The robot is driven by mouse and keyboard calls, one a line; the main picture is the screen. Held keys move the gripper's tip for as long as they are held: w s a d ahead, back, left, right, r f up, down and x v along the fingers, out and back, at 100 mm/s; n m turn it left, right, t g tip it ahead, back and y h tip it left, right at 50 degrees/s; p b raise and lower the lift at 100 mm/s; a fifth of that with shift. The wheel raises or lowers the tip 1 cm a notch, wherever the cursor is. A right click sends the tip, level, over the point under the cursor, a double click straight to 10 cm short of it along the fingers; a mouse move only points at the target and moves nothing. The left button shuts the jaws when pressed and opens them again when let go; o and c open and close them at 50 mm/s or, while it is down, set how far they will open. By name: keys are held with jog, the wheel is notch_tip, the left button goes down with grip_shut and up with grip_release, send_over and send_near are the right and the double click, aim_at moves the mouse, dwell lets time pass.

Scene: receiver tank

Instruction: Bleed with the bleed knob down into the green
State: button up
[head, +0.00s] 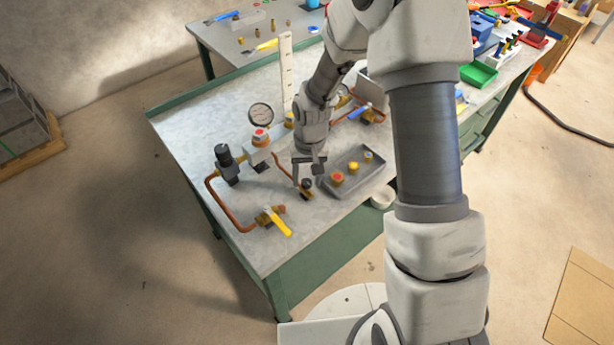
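My gripper (309,172) points down over the workbench, left of the grey tray. Its two fingers look spread apart. A small dark knob on a brass fitting (306,187) sits just below the fingertips, at the end of a copper pipe. I cannot tell whether the fingers touch it, or whether it is the bleed knob. A round gauge with a pale face (261,115) stands further back to the left. Its needle and any green band are too small to read. A red-topped part (260,136) stands below the gauge.
A grey tray (350,188) holds red and yellow knob-like parts. A black-topped regulator (225,160) and a yellow-handled valve (274,222) stand to the left and front. An upright white ruled strip (286,70) rises behind.

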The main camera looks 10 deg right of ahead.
grip_shut()
jog(key=n+b, duration=0.1)
jog(key=n, duration=0.2)
jog(key=shift+n, duration=2.3)
jog(key=shift+o, duration=1.5)
grip_release()
